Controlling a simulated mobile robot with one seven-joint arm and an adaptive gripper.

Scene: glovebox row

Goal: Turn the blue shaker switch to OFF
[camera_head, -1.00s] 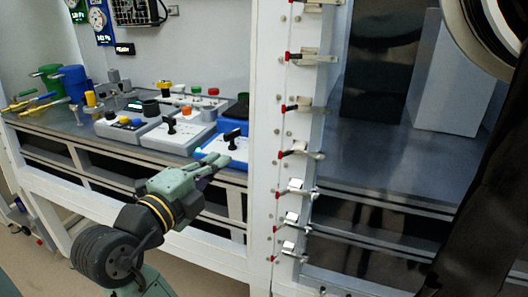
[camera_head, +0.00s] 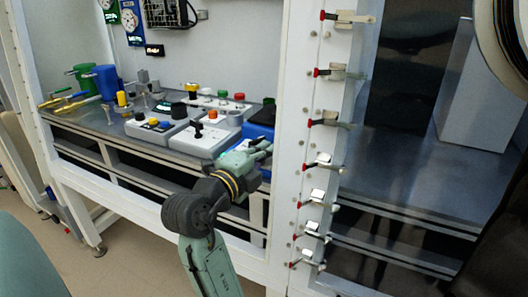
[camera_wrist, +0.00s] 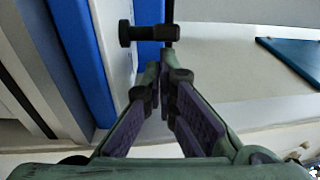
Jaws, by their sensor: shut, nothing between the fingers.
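The blue shaker (camera_head: 264,116) stands on the bench at the right end of the row of devices, partly hidden by my gripper. Its switch cannot be made out in the head view. In the wrist view a black switch handle (camera_wrist: 146,34) stands out beside a blue panel (camera_wrist: 84,55), just beyond my fingertips. My gripper (camera_head: 268,147) is at the shaker's front, and its fingers (camera_wrist: 163,78) meet at the tips with nothing between them. I cannot tell whether the fingertips touch the handle. No ON or OFF marking is readable.
Blue and green containers (camera_head: 100,80) are farther left. A white post with clamps (camera_head: 318,166) stands close right of my gripper.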

